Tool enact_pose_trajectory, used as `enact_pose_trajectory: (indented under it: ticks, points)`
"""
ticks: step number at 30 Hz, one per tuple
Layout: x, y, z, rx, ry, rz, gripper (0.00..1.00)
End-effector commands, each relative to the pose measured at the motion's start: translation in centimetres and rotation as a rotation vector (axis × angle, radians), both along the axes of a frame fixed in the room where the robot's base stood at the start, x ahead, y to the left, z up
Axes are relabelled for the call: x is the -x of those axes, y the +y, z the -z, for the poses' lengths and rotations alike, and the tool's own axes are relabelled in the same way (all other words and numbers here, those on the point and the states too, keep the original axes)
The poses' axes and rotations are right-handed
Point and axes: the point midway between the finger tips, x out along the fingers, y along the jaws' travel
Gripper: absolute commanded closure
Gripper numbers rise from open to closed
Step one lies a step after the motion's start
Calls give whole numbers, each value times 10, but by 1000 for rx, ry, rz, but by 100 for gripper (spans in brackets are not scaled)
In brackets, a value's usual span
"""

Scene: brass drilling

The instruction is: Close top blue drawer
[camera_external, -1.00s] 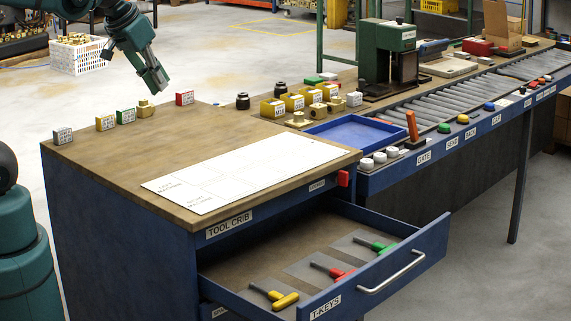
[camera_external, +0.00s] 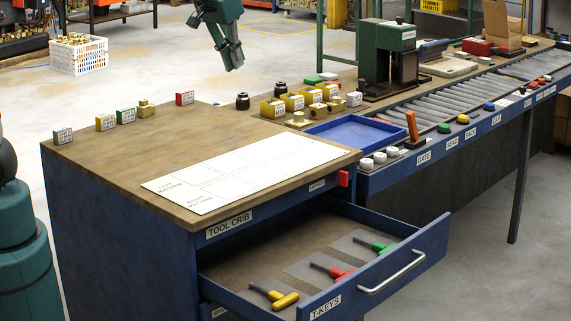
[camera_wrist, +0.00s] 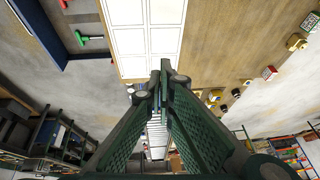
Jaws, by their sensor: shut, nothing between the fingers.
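The top blue drawer (camera_external: 432,249) of the tool crib is pulled well out in the external view, with its silver handle (camera_external: 392,272) on the front face. It holds T-keys with yellow (camera_external: 284,299), red (camera_external: 338,272) and green (camera_external: 378,246) grips on grey mats. In the wrist view a corner of the drawer (camera_wrist: 62,54) shows at upper left, with the green T-key (camera_wrist: 90,39) in it. My gripper (camera_external: 235,68) is high above the far side of the bench, well apart from the drawer. Its fingers (camera_wrist: 160,66) are together and empty.
The wooden top (camera_external: 120,165) bears a white sheet (camera_external: 245,173) and small coloured blocks along its far edge. A blue tray (camera_external: 355,132), brass parts and a roller conveyor (camera_external: 450,100) are to the right. Floor at the front right is clear.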

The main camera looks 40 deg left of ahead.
Motion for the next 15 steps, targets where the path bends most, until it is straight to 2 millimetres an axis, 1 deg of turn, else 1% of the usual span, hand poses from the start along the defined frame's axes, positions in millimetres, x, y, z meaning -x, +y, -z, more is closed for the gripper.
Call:
enact_pose_trajectory:
  ticks: [1, 3, 11, 15]
  points:
    - [-9, -8, 0, -4, 5, 0, 100]
    - [-20, -19, 0, -11, 10, -1, 100]
    - [-60, -58, 5, -38, 30, -12, 100]
    - [-80, -82, 10, -52, 40, -18, 100]
